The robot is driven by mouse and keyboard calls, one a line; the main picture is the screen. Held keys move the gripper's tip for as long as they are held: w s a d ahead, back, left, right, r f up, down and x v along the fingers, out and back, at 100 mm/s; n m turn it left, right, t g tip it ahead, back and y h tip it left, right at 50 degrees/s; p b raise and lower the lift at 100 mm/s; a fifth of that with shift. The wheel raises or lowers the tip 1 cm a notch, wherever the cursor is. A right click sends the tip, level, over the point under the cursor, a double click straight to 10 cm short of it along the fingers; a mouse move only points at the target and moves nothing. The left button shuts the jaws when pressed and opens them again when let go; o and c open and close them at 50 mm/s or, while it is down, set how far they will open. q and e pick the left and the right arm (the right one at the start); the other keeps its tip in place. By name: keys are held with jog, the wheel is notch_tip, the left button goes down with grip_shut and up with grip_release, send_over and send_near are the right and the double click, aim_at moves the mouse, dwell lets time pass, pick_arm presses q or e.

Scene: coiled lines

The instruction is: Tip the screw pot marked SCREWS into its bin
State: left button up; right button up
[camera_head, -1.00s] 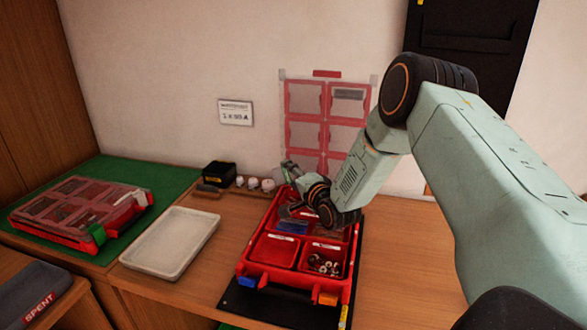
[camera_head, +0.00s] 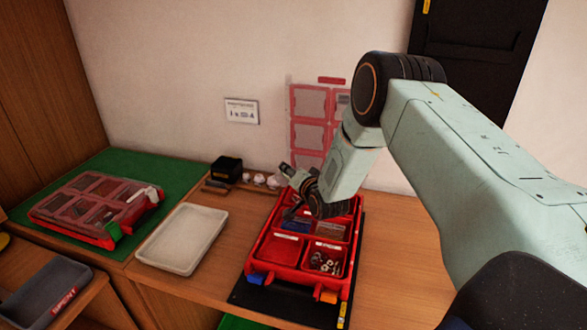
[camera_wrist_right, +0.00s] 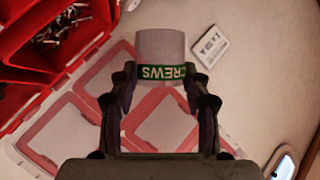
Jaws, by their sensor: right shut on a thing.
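The screw pot (camera_wrist_right: 160,52) is a pale grey cylinder with a green band reading "SCREWS", upside down in the right wrist view. My right gripper (camera_wrist_right: 160,100) is shut on it, a finger on each side. In the head view my right gripper (camera_head: 292,178) is above the back of the red compartment case (camera_head: 250,272), and the pot is hard to make out there. The case's front right compartment (camera_head: 323,262) holds small metal parts; the front left one (camera_head: 280,249) looks empty. I cannot read which bin is for screws. My left gripper is out of view.
A pale empty tray (camera_head: 180,262) lies left of the case. A closed red organiser (camera_head: 95,210) sits on a green mat (camera_head: 150,172). A black box (camera_head: 226,169) and small white items stand by the wall. A grey SPENT bin (camera_head: 45,290) is at front left.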

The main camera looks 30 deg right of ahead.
jog(key=shift+a+r+n+p, duration=0.15)
jog(key=shift+r+n+p, duration=0.25)
jog(key=shift+p, duration=0.2)
jog(key=shift+w+a+r+n+g+h+p, duration=0.15)
jog(key=shift+n+g+h+p, duration=0.45)
jog(key=shift+n+p, duration=0.4)
jog(key=shift+r+n+g+h+p, duration=0.15)
jog(key=shift+n+g+h+p, duration=0.3)
jog(key=shift+n+p, duration=0.35)
jog(key=shift+a+r+n+h, duration=0.1)
jog(key=shift+n+h, duration=0.35)
jog(key=shift+n, duration=0.15)
jog(key=shift+n+g, duration=0.25)
jog(key=shift+n, duration=0.05)
